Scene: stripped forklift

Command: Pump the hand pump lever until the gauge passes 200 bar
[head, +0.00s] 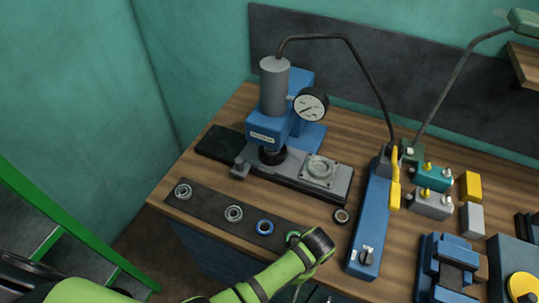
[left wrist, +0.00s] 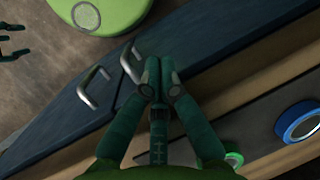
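The hand pump (head: 368,225) is a long blue body on the right half of the bench, with a hose rising from its far end. A yellow lever (head: 394,182) stands along its right side near that end. The round white gauge (head: 310,105) is on the blue press; its dial is too small to read. My left arm reaches in from the lower left and ends at the bench's front edge, left of the pump. In the left wrist view my left gripper (left wrist: 160,80) has its fingertips together with nothing between them, apart from the lever.
The press (head: 272,125) stands at the back left. A dark mat (head: 205,204) holds several rings, including a blue ring (head: 265,227). Yellow-topped blocks (head: 433,203) stand right of the pump, and a blue vise (head: 447,268) in front. A drawer front with handles (left wrist: 95,88) lies below my gripper.

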